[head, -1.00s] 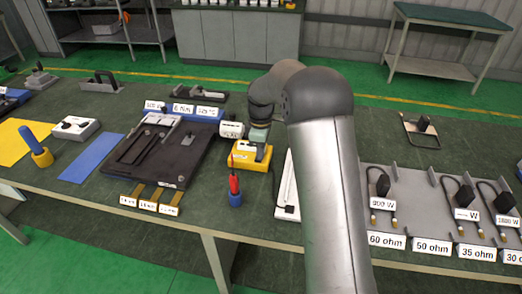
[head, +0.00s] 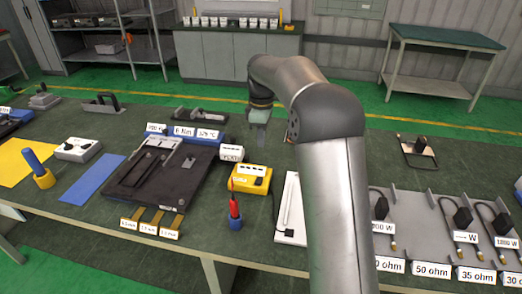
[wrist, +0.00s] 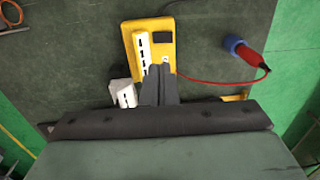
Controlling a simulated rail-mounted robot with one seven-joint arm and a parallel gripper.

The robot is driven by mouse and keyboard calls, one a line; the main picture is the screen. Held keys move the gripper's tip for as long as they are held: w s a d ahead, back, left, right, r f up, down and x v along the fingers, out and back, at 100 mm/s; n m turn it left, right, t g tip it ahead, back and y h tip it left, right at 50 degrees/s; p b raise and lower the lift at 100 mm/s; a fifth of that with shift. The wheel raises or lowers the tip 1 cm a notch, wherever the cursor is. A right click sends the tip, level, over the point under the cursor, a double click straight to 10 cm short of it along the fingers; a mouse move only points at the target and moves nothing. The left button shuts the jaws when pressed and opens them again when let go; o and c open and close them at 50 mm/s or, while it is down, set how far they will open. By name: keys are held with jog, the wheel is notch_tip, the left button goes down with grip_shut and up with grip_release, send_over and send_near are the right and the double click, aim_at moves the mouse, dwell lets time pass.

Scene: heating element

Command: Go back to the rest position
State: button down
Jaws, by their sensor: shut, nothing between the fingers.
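My gripper (head: 262,138) hangs from the end of my arm in the head view, above the green table (head: 330,165) and behind the yellow device. In the wrist view my gripper (wrist: 160,70) has its grey fingers together with nothing between them. The yellow device (head: 250,180), with a white labelled strip and a dark square on top, stands on the table. It also shows in the wrist view (wrist: 132,40), just beyond the fingertips. My gripper is apart from it in the head view.
A red probe in a blue holder (head: 235,215) stands in front of the yellow device, its red cable running to the device. A black fixture (head: 155,180) is at left. A white panel (head: 291,210) and a grey rack of heating elements (head: 440,230) are at right.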

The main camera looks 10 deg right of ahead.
jog(key=shift+r, duration=0.25)
jog(key=s+a+r+m, duration=0.15)
jog(key=s+m, duration=0.55)
jog(key=s, duration=1.3)
jog(key=s+f+m, duration=0.3)
jog(key=s, duration=0.5)
jog(key=s+f+m+t, duration=0.1)
jog(key=s+f+m, duration=0.2)
jog(key=s, duration=0.6)
jog(key=shift+d+f, duration=0.2)
jog(key=shift+d, duration=0.15)
